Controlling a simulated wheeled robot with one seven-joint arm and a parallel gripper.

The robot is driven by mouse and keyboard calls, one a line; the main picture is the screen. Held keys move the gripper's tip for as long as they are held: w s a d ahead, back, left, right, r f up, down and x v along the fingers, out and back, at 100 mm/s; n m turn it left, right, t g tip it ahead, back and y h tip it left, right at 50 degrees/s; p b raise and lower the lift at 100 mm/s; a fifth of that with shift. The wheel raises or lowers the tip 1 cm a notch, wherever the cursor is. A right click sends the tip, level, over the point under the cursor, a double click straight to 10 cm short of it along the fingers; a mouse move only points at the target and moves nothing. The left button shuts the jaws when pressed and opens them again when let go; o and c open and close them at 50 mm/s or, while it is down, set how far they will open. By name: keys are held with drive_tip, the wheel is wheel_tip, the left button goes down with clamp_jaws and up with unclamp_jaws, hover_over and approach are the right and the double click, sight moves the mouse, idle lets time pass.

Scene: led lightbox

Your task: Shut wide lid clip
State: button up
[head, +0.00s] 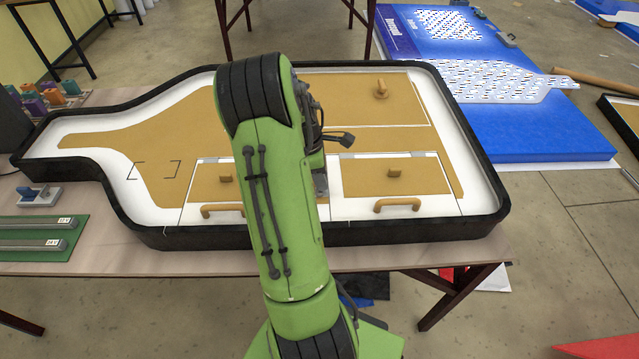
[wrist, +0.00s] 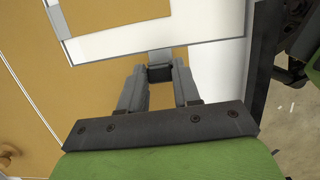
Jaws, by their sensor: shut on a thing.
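In the wrist view, my gripper (wrist: 160,76) is shut on a small dark grey clip (wrist: 160,58), with one finger on each side of it. The clip sits at the edge of a white-bordered panel (wrist: 110,44); I cannot tell whether it is fully closed. In the head view, my arm hides the clip and most of the gripper. The shallow black-walled lightbox (head: 480,218) has a wide tan panel with a knob (head: 381,89) at the back. Two smaller lids, left (head: 206,192) and right (head: 425,178), lie flat at the front.
The lightbox stands on a table (head: 200,262). Handles (head: 397,205) stick up along its front edge. A green board (head: 40,238) with grey bars lies at the left, near a small blue-and-grey part (head: 38,195).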

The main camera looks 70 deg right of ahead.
drive_tip(key=shift+s+d+f, duration=0.1)
drive_tip(key=shift+s+d, duration=0.1)
drive_tip(key=shift+s, duration=0.35)
drive_tip(key=shift+s+d+f, duration=0.2)
drive_tip(key=shift+s+d, duration=0.05)
drive_tip(key=shift+s, duration=0.2)
